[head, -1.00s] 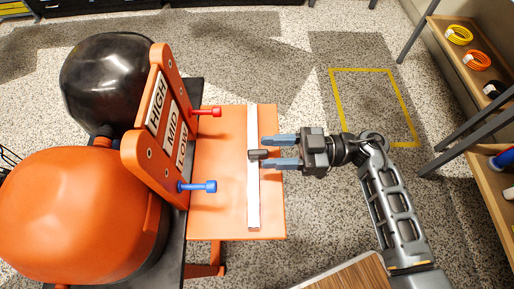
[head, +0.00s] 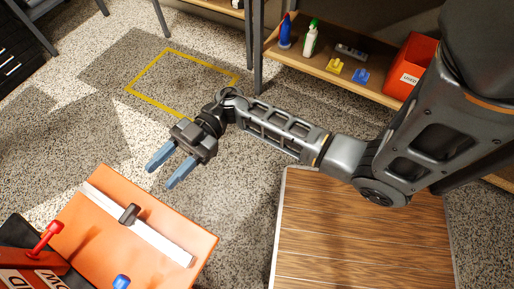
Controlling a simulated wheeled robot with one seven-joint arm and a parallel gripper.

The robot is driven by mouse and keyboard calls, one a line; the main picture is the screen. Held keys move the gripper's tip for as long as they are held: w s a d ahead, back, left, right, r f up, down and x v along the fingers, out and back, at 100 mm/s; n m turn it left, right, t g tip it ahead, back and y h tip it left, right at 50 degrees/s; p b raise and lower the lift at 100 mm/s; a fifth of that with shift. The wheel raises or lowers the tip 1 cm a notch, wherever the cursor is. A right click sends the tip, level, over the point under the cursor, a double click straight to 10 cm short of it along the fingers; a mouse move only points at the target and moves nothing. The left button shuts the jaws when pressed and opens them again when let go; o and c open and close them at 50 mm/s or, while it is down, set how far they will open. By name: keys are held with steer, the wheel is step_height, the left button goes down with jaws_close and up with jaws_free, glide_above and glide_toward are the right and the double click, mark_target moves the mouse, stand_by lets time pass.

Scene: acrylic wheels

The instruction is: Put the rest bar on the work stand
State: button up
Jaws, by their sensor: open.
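A long white bar (head: 160,242) with a dark grip block (head: 130,213) in its middle lies across the orange plate (head: 82,238) at the lower left in the head view. I take this bar for the rest bar and the orange plate for part of the work stand. My gripper (head: 162,175) is open and empty, its two blue fingers apart from the bar, up and to the right of the grip block in the picture. The lower part of the orange plate is cut off by the picture edge.
A red knob (head: 46,236) and a blue knob (head: 122,282) stand by the labelled board at lower left. A wood-topped surface (head: 350,245) lies below my arm. A shelf with bottles and an orange-red bin (head: 410,68) is at upper right. A yellow floor outline (head: 198,60) encloses clear floor.

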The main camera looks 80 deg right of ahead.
steer(key=s+r+m+t+h, duration=0.3)
steer(key=s+r+m+h, duration=0.2)
steer(key=s, duration=0.5)
steer(key=s+r+m+t+h, duration=0.3)
steer(key=s+r+m+h, duration=0.3)
steer(key=s+m+h, duration=0.3)
steer(key=shift+s+d+t+h, duration=0.3)
steer(key=shift+s+d+h, duration=0.15)
steer(key=shift+s+h, duration=0.85)
steer(key=shift+w, duration=0.15)
